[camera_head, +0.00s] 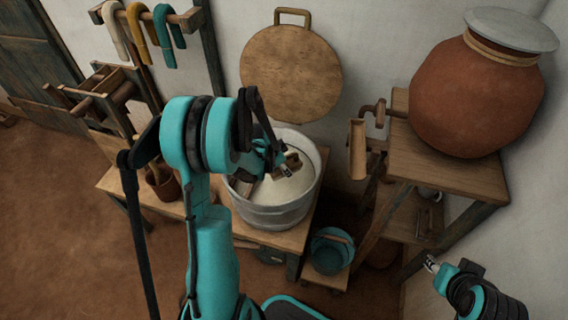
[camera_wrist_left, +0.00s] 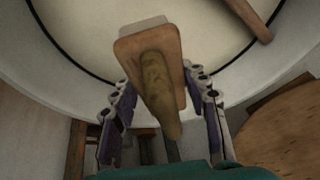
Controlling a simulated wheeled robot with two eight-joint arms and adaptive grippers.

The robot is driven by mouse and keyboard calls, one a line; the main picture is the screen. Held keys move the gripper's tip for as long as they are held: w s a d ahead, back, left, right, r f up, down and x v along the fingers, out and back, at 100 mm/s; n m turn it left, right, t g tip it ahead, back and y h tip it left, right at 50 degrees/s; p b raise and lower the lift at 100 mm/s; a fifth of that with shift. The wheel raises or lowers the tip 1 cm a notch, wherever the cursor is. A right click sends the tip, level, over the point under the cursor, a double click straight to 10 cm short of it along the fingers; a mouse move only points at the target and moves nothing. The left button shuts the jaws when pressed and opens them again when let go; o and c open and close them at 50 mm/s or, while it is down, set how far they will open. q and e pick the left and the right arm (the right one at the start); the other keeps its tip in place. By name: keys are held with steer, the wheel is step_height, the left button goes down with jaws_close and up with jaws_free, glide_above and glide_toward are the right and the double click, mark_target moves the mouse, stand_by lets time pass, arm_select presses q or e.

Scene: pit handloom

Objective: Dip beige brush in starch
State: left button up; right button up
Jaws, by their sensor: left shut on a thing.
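My left gripper (camera_head: 286,170) is over the white starch tub (camera_head: 272,216), shut on a brush (camera_head: 293,160). In the left wrist view the brush (camera_wrist_left: 150,52) has a wooden back and a pale edge on its far side, between the fingers of my left gripper (camera_wrist_left: 160,98). The pale starch (camera_head: 290,190) lies below it and also fills the top of the left wrist view (camera_wrist_left: 90,30). I cannot tell whether the brush touches the starch. My right gripper (camera_head: 431,263) is at the lower right, away from the tub; its opening is unclear.
A wooden stick (camera_wrist_left: 250,20) leans in the tub. A round wooden lid (camera_head: 290,75) hangs behind it. A clay pot (camera_head: 475,100) stands on a wooden stand at right. A teal bucket (camera_head: 332,252) is below. Colored hanks (camera_head: 137,30) hang upper left.

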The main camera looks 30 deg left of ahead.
arm_select(q)
step_height(320, 180, down, 7)
stand_by(0.6)
stand_by(1.2)
step_height(320, 180, up, 14)
steer(key=p, duration=0.9)
steer(key=shift+r+p, duration=0.25)
steer(key=shift+p, duration=0.1)
